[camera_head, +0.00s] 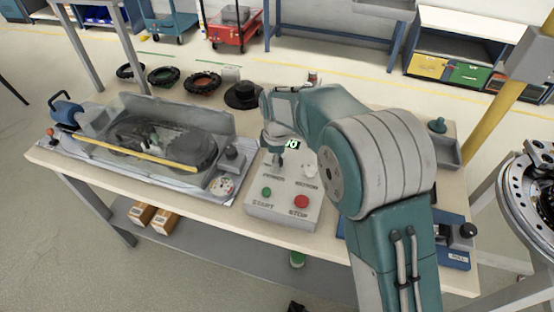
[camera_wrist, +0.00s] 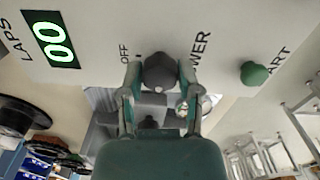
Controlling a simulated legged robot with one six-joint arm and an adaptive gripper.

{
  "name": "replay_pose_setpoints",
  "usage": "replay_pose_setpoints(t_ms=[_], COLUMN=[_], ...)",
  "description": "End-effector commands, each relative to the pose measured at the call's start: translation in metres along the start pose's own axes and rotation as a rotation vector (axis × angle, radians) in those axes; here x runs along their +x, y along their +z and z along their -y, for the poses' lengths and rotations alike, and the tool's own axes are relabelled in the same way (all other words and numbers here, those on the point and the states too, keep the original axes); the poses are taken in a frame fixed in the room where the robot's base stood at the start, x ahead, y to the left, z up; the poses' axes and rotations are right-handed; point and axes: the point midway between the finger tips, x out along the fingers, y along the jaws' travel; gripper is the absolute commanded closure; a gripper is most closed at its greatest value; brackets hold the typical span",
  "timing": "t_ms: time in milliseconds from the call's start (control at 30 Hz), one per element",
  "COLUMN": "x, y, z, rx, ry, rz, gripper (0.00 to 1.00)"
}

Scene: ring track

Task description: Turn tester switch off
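The tester is a light grey control box (camera_head: 285,205) on the table, with a lit "00" laps display, a green START button (camera_head: 266,191) and a red STOP button (camera_head: 301,202). In the wrist view a dark round switch knob (camera_wrist: 160,71) sits on the panel between the words OFF and POWER. My gripper (camera_wrist: 160,78) has one finger on each side of this knob, very close to it. I cannot tell whether both fingers press on it. In the head view my gripper (camera_head: 279,157) is over the box's upper part, partly hiding the panel.
A clear-covered track machine (camera_head: 150,140) stands left of the box, with a dark knob (camera_head: 231,157) near its right end. Several tyres (camera_head: 202,82) and a black spool (camera_head: 243,95) lie behind. A blue fixture (camera_head: 455,245) is at the right, partly behind my arm.

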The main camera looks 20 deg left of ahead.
Motion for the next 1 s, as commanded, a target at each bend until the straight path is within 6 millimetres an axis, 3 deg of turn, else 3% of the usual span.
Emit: replay_pose_setpoints(t_ms=[467,1000], x=[0.0018,0.0025], y=[-0.0005,-0.0006], z=[-0.0014,-0.0019], rx=[0.099,0.572], ry=[0.002,0.002], rz=[0.000,0.000], gripper=[1.00,1.00])
